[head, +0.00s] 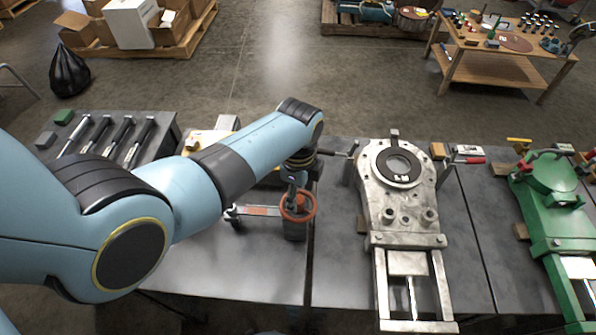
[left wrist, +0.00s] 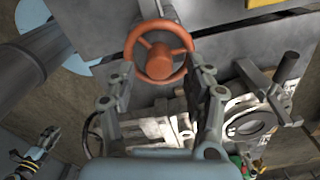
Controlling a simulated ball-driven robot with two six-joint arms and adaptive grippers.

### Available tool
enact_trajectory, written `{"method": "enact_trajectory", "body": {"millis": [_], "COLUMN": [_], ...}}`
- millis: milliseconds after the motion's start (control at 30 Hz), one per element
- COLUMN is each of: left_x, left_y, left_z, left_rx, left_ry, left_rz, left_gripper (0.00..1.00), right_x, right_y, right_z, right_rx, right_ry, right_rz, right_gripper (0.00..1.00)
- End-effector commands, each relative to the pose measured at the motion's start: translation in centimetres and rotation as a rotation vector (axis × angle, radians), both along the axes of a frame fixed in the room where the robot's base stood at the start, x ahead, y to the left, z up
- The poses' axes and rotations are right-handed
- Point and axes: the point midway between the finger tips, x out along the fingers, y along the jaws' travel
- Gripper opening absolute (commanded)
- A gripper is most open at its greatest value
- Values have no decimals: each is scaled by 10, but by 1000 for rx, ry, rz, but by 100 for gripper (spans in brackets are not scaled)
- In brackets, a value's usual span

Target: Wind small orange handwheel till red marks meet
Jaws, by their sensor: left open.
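The small orange handwheel (head: 313,208) sits on a grey block on the bench, left of the silver valve. In the left wrist view the handwheel (left wrist: 159,62) shows its rim, spokes and hub. My left gripper (head: 298,186) is above it, fingers pointing down. In the left wrist view the left gripper (left wrist: 158,75) is open, with its fingers apart at either side of the wheel's near rim. I cannot tell whether they touch it. No red marks can be made out. My right gripper (left wrist: 46,143) shows small at the lower left of the left wrist view.
The silver valve (head: 405,215) stands close on the right, with a green valve (head: 545,200) beyond it. A lever with a dark handle (left wrist: 286,70) is near the wheel. Several tools (head: 110,138) lie on the left bench. Bare bench top (head: 200,270) is in front.

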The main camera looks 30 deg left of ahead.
Motion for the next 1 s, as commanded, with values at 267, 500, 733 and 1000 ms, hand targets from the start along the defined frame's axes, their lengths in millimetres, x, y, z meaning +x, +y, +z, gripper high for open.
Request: {"method": "enact_trajectory", "body": {"millis": [267, 500, 733, 1000], "left_x": [0, 0, -1, -1], "left_y": [0, 0, 0, 0], "left_z": [58, 92, 98, 98], "left_rx": [-1, 1, 1, 1], "left_ry": [-3, 0, 1, 1], "left_rz": [0, -1, -1, -1], "left_gripper": [52, 52, 52, 52], "right_x": [0, 0, 0, 0], "right_y": [1, 1, 1, 2], "right_z": [0, 0, 0, 0], "right_rx": [1, 2, 2, 2], "right_ry": [0, 0, 0, 1], "right_rz": [0, 0, 0, 0], "right_gripper": [40, 40, 40, 40]}}
